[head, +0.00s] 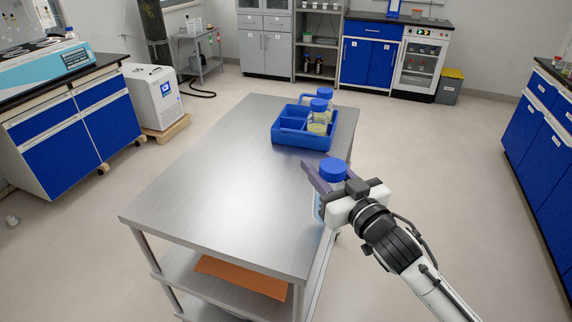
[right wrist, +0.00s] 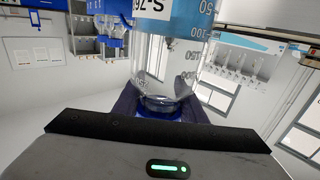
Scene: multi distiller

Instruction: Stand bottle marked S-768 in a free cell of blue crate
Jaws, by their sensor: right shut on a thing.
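My right gripper (head: 324,183) is shut on a bottle with a blue cap (head: 333,170), at the right edge of the steel table in the head view. The bottle looks roughly upright; its lower body is partly hidden by the gripper. In the right wrist view the clear bottle (right wrist: 165,62) fills the upper middle, with volume marks and a cut-off label reading "S-76". The blue crate (head: 300,141) stands farther back on the table, apart from the gripper. Two blue-capped bottles stand at its right side, the nearer one (head: 318,117) holding yellowish liquid. Its left cells look empty. My left gripper is out of view.
The steel table top (head: 215,185) is bare in front of and left of the crate. An orange sheet (head: 240,277) lies on its lower shelf. A blue cabinet bench (head: 80,130) stands at left, and more blue cabinets (head: 545,150) at right. Floor is open around the table.

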